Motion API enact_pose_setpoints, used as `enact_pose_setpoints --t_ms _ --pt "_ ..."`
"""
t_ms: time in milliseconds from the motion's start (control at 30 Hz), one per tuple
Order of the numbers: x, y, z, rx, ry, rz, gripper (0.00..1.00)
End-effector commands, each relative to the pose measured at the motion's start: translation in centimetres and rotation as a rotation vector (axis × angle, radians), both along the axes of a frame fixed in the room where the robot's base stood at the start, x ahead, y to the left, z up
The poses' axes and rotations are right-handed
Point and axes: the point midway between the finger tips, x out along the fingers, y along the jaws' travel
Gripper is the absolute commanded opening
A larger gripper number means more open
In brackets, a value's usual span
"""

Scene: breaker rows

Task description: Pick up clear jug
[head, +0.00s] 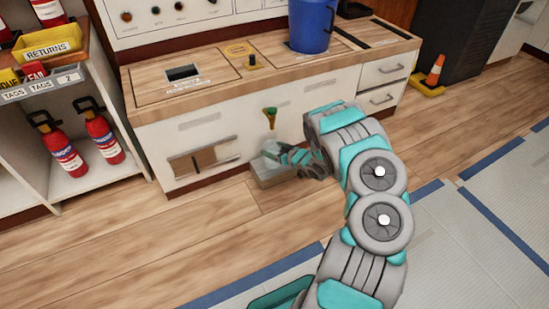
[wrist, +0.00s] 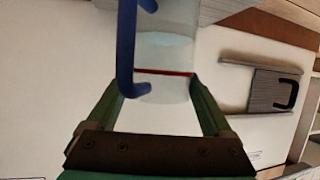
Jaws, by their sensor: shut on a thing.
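The clear jug (wrist: 168,60) has a blue handle (wrist: 126,50) and a red line around its body. In the wrist view it sits between the two green fingers of my gripper (wrist: 158,92), which is shut on it, with the handle by the left finger. In the head view my gripper (head: 280,152) is low in front of the cabinet, above a pale grey block or box (head: 275,175). The jug is small and hard to make out there.
A blue bucket (head: 312,27) stands on the wooden counter (head: 205,82). Red fire extinguishers (head: 98,130) stand in the left shelf. Open floor (head: 440,240) lies to the right.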

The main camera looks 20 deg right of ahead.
Motion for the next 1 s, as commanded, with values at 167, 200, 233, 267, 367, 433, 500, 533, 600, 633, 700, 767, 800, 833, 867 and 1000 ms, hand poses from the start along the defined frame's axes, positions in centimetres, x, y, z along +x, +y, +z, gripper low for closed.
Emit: enact_pose_setpoints --t_ms 167,200,233,267,367,433,500,533,600,633,700,767,800,833,867,1000 --pt "0.0 0.0 0.0 0.0 -0.001 0.0 0.0" --pt "0.0 0.0 0.0 0.0 -0.001 0.0 0.0" --pt "0.0 0.0 0.0 0.0 -0.001 0.0 0.0" --pt "0.0 0.0 0.1 0.0 -0.001 0.0 0.0" --pt "0.0 0.0 0.1 0.0 -0.001 0.0 0.0" --pt "0.0 0.0 0.1 0.0 -0.001 0.0 0.0" --pt "0.0 0.0 0.1 0.0 -0.001 0.0 0.0" --pt "0.0 0.0 0.2 -0.001 -0.001 0.0 0.0" --pt "0.0 0.0 0.5 -0.001 -0.001 -0.001 0.0" --pt "0.0 -0.1 0.6 -0.001 -0.001 -0.001 0.0" --pt "0.1 -0.1 1.2 -0.002 -0.002 0.0 0.0" --pt "0.1 -0.1 1.8 -0.003 -0.003 0.0 0.0" --pt "0.1 0.0 2.3 -0.002 -0.003 0.001 0.0" --pt "0.1 0.0 2.7 -0.003 -0.004 0.001 0.0" --pt "0.1 0.0 3.1 -0.003 -0.004 0.001 0.0" --pt "-1.7 -0.5 3.8 0.0 0.002 -0.002 0.0"
